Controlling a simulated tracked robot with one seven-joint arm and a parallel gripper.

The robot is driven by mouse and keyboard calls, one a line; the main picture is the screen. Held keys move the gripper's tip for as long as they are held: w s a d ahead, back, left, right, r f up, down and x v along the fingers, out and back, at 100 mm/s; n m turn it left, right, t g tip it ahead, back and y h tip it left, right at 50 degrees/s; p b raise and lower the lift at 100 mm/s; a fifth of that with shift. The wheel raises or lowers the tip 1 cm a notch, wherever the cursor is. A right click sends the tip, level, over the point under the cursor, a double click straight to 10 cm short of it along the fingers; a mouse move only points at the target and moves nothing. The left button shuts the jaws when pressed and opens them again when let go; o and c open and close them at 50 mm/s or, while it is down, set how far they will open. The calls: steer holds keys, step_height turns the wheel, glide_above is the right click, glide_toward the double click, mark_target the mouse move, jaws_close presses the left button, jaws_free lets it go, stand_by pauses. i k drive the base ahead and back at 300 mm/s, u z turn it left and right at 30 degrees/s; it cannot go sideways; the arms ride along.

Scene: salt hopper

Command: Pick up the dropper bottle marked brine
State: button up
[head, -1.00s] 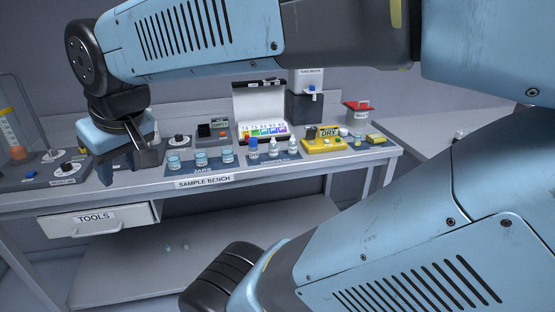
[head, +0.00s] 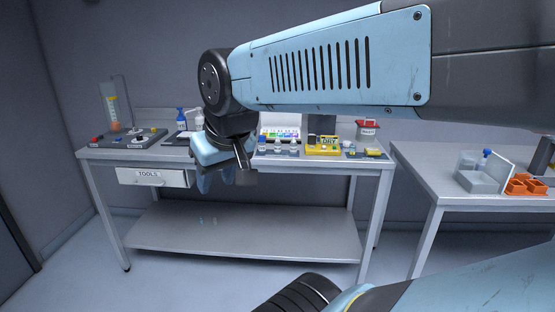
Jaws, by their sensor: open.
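Two small white dropper bottles stand on the sample bench in the head view, one at left (head: 278,146) and one at right (head: 294,148). They are too small for me to read which is marked brine. A small blue-capped bottle (head: 262,144) stands just left of them. My gripper (head: 228,178) is open and empty, pointing down, left of the bottles in the picture and overlapping the bench's front edge. It hides part of the bench top, including where the jars stand.
The sample bench (head: 310,168) also carries a yellow DRY box (head: 324,147), a red-topped container (head: 367,128), a colour chart (head: 280,132) and a blue spray bottle (head: 181,119). A second table (head: 430,180) at right holds orange trays (head: 525,185). Floor in front is clear.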

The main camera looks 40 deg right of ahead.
mark_target(278, 144)
steer(key=z, duration=0.05)
steer(key=k, duration=0.35)
steer(key=z, duration=1)
steer(key=i, duration=1.15)
steer(key=u, duration=2.25)
